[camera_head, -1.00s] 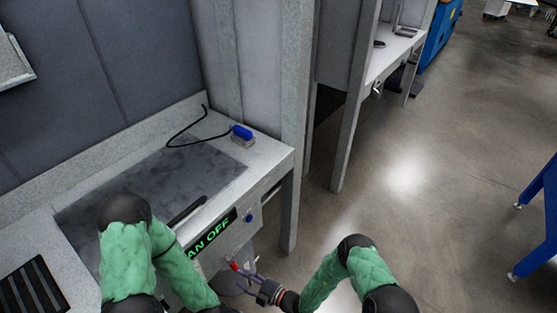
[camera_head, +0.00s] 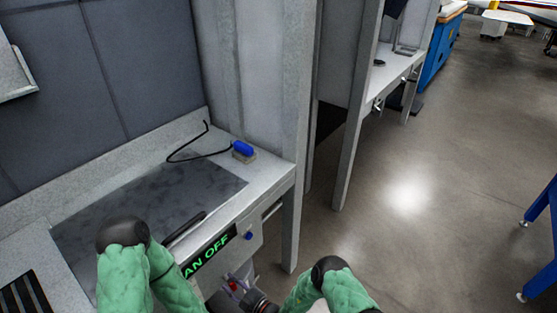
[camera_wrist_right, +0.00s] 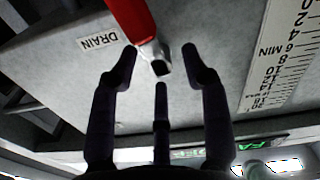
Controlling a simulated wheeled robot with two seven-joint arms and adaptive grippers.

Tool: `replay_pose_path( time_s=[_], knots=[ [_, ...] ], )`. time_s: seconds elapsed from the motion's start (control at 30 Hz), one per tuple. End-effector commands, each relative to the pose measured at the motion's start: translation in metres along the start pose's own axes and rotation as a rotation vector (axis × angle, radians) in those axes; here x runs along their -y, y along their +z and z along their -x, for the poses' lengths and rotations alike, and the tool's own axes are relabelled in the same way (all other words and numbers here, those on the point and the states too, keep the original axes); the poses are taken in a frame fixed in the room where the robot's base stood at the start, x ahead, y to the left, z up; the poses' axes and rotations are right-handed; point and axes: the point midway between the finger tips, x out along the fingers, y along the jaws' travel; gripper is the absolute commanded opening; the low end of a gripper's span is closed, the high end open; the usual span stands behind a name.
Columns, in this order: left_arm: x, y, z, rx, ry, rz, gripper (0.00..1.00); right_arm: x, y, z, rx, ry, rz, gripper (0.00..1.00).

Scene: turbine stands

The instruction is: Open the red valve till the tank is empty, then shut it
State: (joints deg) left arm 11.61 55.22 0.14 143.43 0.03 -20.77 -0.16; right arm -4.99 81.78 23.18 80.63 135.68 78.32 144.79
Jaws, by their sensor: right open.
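The red valve handle (camera_wrist_right: 130,18) fills the top middle of the right wrist view, with a grey metal end below it. A "DRAIN" label (camera_wrist_right: 99,41) sits to its left on a grey surface. My right gripper (camera_wrist_right: 160,60) is open. Its dark fingers stand around the handle's lower end in that view, and contact cannot be told. In the head view my right gripper (camera_head: 236,287) is low, under the bench front, and the valve is barely distinguishable there. My left arm reaches over the bench's near side; its gripper is out of view. The tank's level cannot be read.
A white numbered scale (camera_wrist_right: 285,50) marked "MIN" is right of the valve. A green-lettered display (camera_head: 207,256) and a bench leg (camera_head: 292,220) are near my right arm. Open floor lies right.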

Motion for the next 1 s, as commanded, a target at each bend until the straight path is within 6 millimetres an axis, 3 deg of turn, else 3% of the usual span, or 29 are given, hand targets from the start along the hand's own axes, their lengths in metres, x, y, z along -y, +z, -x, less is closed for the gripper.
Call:
replay_pose_path(
  time_s=[0.2,0.7,0.87,1.0],
  knots=[
    [0.001,-0.0001,-0.0029,0.0,0.0,0.0,0.47,0.0005,0.0001,-0.0096,0.0,-0.001,0.001,0.47],
    [0.0008,-0.0001,-0.0024,0.0,0.0,0.0,0.47,0.0,0.0,-0.01,0.0,-0.001,0.0,0.47],
    [0.0008,-0.0001,-0.0024,0.0,0.0,0.0,0.47,0.0001,0.0,-0.01,0.0,-0.001,0.0,0.02],
    [0.0008,-0.0001,-0.0024,0.0,0.0,0.0,0.47,0.0001,0.0,-0.0099,0.0,-0.001,0.0,0.0]
  ],
)
